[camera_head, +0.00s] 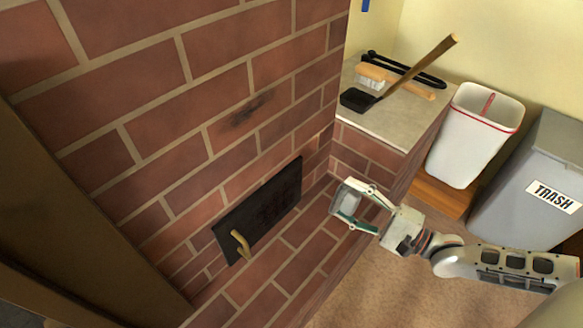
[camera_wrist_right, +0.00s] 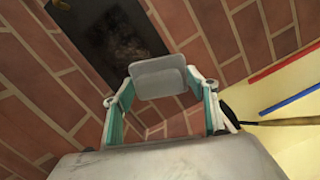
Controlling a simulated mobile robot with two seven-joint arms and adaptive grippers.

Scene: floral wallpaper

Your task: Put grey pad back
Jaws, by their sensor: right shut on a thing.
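My right gripper (camera_head: 357,204) is in front of the brick fireplace, to the right of the dark metal door. It is shut on the grey pad (camera_head: 346,199), a small rounded block between its fingertips. In the right wrist view the grey pad (camera_wrist_right: 158,77) spans the gap between the two fingers, with the brick wall and dark door beyond it. The pad appears held clear of the bricks, though the exact gap cannot be told. My left gripper is not in view.
The dark fireplace door (camera_head: 262,212) has a brass handle (camera_head: 241,243). A stone-topped brick ledge (camera_head: 394,125) holds a shovel (camera_head: 357,99), a brush (camera_head: 372,78) and black tongs (camera_head: 405,69). A white bin (camera_head: 468,142) and grey trash bin (camera_head: 532,182) stand at right. Carpet (camera_head: 385,290) is open below.

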